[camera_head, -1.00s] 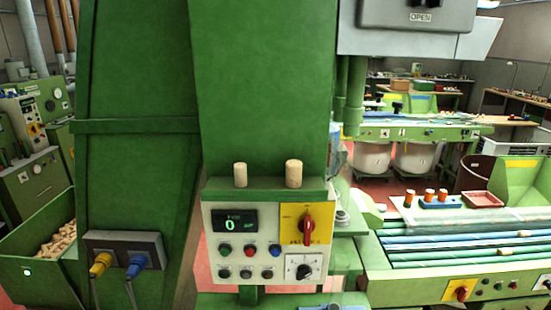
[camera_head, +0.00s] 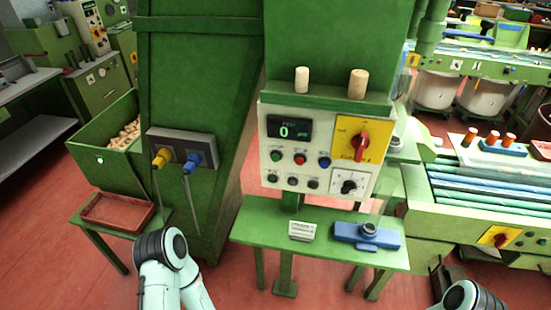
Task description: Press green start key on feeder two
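A white control panel (camera_head: 308,181) is mounted on the green machine straight ahead. Its display (camera_head: 290,129) reads 0. A green key (camera_head: 276,155) sits below the display at the left of a row, with a red key (camera_head: 299,159) and a blue key (camera_head: 324,163) to its right. A row of dark keys (camera_head: 292,181) lies below. I cannot read a label saying which feeder this is. Arm parts of mine show at the bottom, left of centre and at the right edge. Neither gripper shows, and nothing of mine touches the panel.
A yellow plate with a red rotary switch (camera_head: 361,146) is on the panel's right. Two corks (camera_head: 302,80) stand on the ledge above. A green shelf (camera_head: 260,222) below holds a blue device (camera_head: 366,236). A red tray (camera_head: 117,210) is on a small table left. Red floor is open between.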

